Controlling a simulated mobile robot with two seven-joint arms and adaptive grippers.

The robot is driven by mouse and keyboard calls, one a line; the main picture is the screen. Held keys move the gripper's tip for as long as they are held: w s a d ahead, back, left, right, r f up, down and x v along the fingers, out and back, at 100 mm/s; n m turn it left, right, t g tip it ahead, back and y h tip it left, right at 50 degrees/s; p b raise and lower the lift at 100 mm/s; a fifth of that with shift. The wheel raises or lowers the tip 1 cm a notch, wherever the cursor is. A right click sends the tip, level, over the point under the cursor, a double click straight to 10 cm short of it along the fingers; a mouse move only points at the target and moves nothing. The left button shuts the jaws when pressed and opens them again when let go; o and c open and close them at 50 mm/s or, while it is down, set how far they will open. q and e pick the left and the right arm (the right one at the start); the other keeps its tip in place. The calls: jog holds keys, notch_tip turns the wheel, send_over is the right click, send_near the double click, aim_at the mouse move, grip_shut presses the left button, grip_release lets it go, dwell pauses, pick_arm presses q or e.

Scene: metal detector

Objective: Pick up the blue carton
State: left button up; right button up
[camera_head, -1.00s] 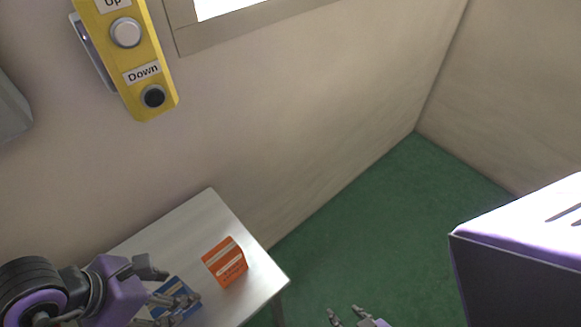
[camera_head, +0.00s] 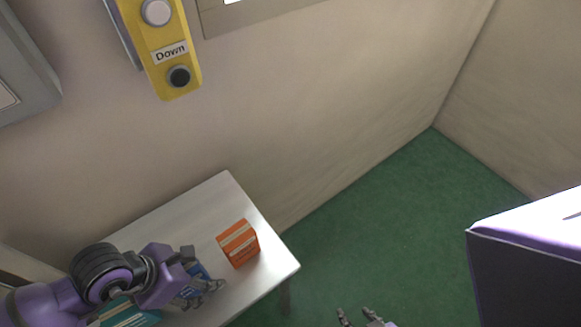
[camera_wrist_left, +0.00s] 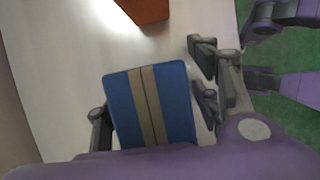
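The blue carton (camera_head: 203,271), with tan stripes, is on the table, partly hidden by my left gripper (camera_head: 202,270) in the head view. In the left wrist view the blue carton (camera_wrist_left: 178,100) sits between the spread fingers of my left gripper (camera_wrist_left: 152,115). One finger is close to its left edge and the other side's fingers are by its right edge, with a narrow gap there. The left gripper looks open around the carton. My right gripper (camera_head: 359,316) is at the bottom edge of the head view, over the floor, its fingers apart and empty.
An orange carton (camera_head: 239,243) stands close beyond the blue one on the white table (camera_head: 215,200). A teal item (camera_head: 140,318) is partly hidden under my left arm. A yellow button panel (camera_head: 165,50) is on the wall. A dark box-like object (camera_head: 520,265) stands at right.

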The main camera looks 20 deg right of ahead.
pick_arm(q)
jog(key=c, duration=1.2)
jog(key=shift+r, duration=0.15)
jog(key=shift+c, duration=0.2)
